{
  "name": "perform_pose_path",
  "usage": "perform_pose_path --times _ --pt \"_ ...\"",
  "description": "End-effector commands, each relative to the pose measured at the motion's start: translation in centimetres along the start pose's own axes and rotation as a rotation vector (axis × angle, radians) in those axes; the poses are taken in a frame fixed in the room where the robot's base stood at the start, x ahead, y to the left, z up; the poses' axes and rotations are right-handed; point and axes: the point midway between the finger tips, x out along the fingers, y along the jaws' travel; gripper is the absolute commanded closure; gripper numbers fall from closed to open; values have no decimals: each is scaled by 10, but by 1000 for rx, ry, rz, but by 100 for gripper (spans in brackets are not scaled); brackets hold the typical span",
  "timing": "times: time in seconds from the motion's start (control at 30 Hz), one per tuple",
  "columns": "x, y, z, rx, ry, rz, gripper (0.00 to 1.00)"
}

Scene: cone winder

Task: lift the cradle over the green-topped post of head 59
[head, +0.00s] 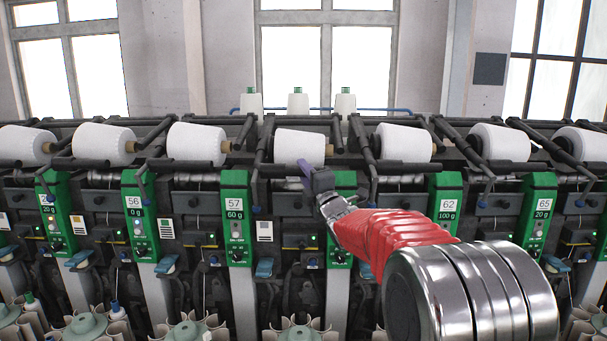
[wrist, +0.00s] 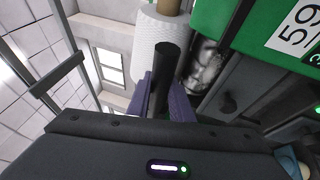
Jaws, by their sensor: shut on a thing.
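My gripper (head: 305,169) is in front of the white cone (head: 300,146) in the middle of the head view. Its purple fingers (wrist: 162,92) are shut on a dark round bar of the cradle (wrist: 165,62) in the wrist view. The same white cone (wrist: 157,38) shows behind that bar, with a brown core end. The green-topped post of head 59 (head: 346,181) is just right of my gripper in the head view, mostly hidden by my red-sleeved arm. Its green top (wrist: 228,22) with the label 59 fills the upper right of the wrist view.
Neighbouring green-topped posts stand on both sides, including 57 (head: 235,200) at left and 62 (head: 445,200) at right. More white cones (head: 402,143) sit in dark cradles along the row. Three small cones (head: 298,104) stand on top at the back.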

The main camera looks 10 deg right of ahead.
Motion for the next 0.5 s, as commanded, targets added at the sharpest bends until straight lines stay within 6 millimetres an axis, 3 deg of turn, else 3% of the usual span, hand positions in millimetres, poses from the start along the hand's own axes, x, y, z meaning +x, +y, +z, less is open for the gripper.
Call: perform_pose_path --times 0.3,0.5 --pt "5 85 2 -7 2 19 100" --pt "9 103 3 -5 1 14 100"
